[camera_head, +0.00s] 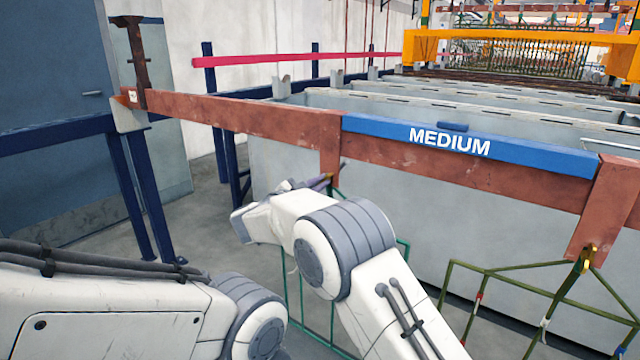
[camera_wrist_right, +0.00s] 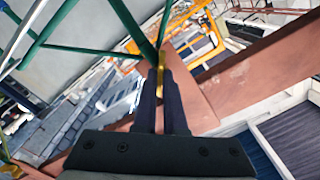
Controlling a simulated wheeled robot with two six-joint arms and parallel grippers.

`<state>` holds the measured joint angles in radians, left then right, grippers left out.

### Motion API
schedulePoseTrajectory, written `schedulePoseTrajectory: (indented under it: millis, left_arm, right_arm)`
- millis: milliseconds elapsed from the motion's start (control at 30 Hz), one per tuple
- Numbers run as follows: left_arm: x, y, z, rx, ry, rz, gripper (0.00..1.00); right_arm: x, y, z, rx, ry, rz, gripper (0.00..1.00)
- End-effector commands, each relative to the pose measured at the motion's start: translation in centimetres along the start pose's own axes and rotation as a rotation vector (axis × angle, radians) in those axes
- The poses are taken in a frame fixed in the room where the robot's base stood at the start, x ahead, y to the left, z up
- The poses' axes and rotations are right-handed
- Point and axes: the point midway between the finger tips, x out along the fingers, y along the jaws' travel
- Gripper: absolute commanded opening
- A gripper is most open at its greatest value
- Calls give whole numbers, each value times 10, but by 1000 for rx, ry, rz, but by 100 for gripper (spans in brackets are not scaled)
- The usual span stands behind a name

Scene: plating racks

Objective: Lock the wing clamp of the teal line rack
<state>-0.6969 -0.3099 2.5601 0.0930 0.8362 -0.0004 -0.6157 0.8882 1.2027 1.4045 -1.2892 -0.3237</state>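The teal line rack (camera_head: 287,300) hangs below the red-brown beam in the head view, largely hidden behind my right arm. In the right wrist view its teal bars (camera_wrist_right: 134,28) meet near my fingertips. The yellow wing clamp (camera_wrist_right: 161,80) shows there as a narrow piece between the two dark fingers of my right gripper (camera_wrist_right: 160,72), which are close together on it. In the head view my right gripper (camera_head: 326,181) is small and partly hidden by my wrist, just under the beam's hanger. My left arm is at the lower left; its gripper is out of view.
The red-brown beam (camera_head: 240,115) with a blue "MEDIUM" sign (camera_head: 470,146) crosses above my right arm. An olive-green rack (camera_head: 500,272) hangs from a yellow clamp (camera_head: 586,262) at right. Grey tanks (camera_head: 290,135) stand behind. A dark blue rail (camera_head: 60,135) lies left.

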Motion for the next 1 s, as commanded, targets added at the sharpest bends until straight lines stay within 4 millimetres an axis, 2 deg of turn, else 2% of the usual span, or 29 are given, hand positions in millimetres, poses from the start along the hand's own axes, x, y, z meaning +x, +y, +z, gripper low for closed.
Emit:
schedulePoseTrajectory:
  millis: [167,367,700,1000]
  left_arm:
    - [-2,0,0,0,0,0,39]
    - [-16,1,-1,0,0,0,39]
    - [-67,5,-4,0,0,0,39]
    - [-100,7,-5,0,0,0,39]
  right_arm:
    - [0,-1,0,-4,0,-1,0]
    - [0,-3,-3,-54,-1,0,0]
    - [-1,-6,-5,-290,-2,-1,0]
    - [-1,-5,-3,-521,0,-1,0]
